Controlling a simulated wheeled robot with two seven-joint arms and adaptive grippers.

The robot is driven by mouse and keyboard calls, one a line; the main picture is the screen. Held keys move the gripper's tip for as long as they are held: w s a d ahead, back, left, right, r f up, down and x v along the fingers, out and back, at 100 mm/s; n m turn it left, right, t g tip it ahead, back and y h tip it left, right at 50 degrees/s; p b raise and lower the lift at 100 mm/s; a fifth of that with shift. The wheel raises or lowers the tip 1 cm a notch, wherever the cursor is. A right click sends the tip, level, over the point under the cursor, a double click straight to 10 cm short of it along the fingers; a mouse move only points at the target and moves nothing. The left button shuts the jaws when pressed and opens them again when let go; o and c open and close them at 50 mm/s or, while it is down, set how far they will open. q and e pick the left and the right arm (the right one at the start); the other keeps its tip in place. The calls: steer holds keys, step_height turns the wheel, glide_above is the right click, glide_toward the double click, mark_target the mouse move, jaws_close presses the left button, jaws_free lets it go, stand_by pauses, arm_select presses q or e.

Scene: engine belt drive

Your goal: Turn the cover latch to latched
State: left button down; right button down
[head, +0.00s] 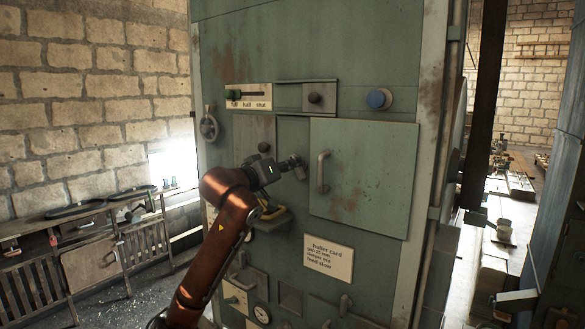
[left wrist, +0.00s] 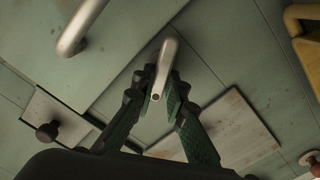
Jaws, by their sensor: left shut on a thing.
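The cover (head: 375,170) is a square green panel on the machine's front, closed flat, with a grey pull handle (head: 322,172) near its left edge. The cover latch (head: 300,172) is a small pale metal lever just left of the cover. My left gripper (head: 291,164) is at the latch. In the left wrist view the latch lever (left wrist: 168,52) is a rounded metal bar, its end between the two green-padded fingers (left wrist: 160,88), which are shut on it. The fingers hide part of the lever. My right gripper is not in view.
Above are a slider plate marked full, half, shut (head: 248,96), a dark knob (head: 315,97) and a blue button (head: 379,98). A yellow handle (head: 268,220) sits below my left wrist. A printed card (head: 328,258) is under the cover. A bench stands left.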

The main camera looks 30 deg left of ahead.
arm_select(q)
steer(key=shift+a+f+n+b, duration=0.15)
steer(key=shift+n+b, duration=0.45)
steer(key=shift+n, duration=1.4)
steer(key=shift+a+f+n+b, duration=0.15)
steer(key=shift+n+b, duration=0.4)
steer(key=shift+n, duration=1.45)
steer(key=shift+f+n+b, duration=0.2)
steer(key=shift+n+b, duration=0.4)
steer(key=shift+n, duration=1.4)
steer(key=c, duration=2.2)
jaws_free()
steer(key=shift+c, duration=0.2)
steer(key=shift+o, duration=0.2)
